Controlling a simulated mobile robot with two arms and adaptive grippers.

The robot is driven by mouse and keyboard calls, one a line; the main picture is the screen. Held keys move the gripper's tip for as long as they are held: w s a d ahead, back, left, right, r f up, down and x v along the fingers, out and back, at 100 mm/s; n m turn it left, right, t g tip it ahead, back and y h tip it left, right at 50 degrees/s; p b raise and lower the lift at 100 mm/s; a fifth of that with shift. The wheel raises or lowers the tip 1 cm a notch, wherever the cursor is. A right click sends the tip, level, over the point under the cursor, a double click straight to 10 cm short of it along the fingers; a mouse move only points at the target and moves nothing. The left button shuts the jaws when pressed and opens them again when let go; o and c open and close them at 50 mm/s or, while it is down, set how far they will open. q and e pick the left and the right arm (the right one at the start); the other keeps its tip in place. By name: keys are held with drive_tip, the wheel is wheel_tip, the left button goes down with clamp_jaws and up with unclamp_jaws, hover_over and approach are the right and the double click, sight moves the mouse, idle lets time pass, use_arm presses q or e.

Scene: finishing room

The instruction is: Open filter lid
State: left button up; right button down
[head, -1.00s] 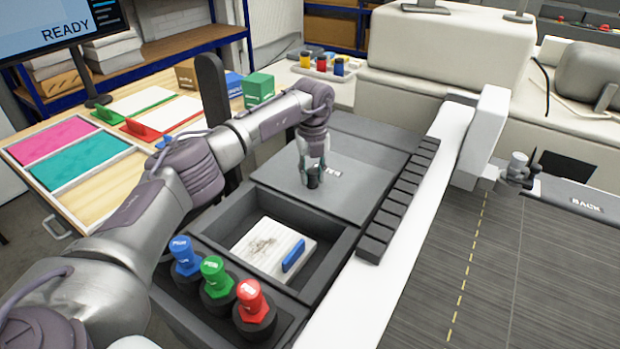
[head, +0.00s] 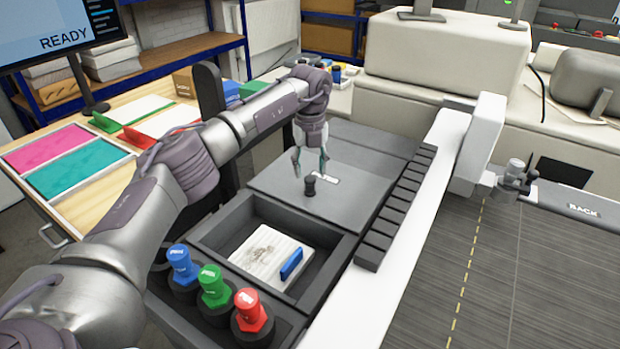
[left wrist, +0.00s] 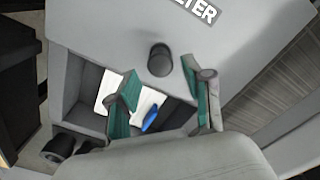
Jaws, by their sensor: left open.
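The filter lid (head: 350,197) is a flat grey panel with a short black knob (head: 310,186) and a white label. It lies behind an uncovered bin (head: 335,240), in which a white filter (head: 262,252) with a blue tab (head: 291,264) is visible. My left gripper (head: 310,166) is open just above the knob, fingers pointing down. In the left wrist view, the lid (left wrist: 235,60) shows part of the label, ending in "LTER". There the knob (left wrist: 160,60) appears between and beyond the open fingertips (left wrist: 158,74), with no contact visible. My right gripper is not in view.
A row of black blocks (head: 395,210) and a white rail (head: 425,190) border the lid's right side. A wooden table (head: 85,215) with colored panels is at left.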

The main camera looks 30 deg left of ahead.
use_arm(q)
wheel_tip(320, 180, up, 8)
drive_tip(key=shift+f, duration=0.25)
idle(0.5)
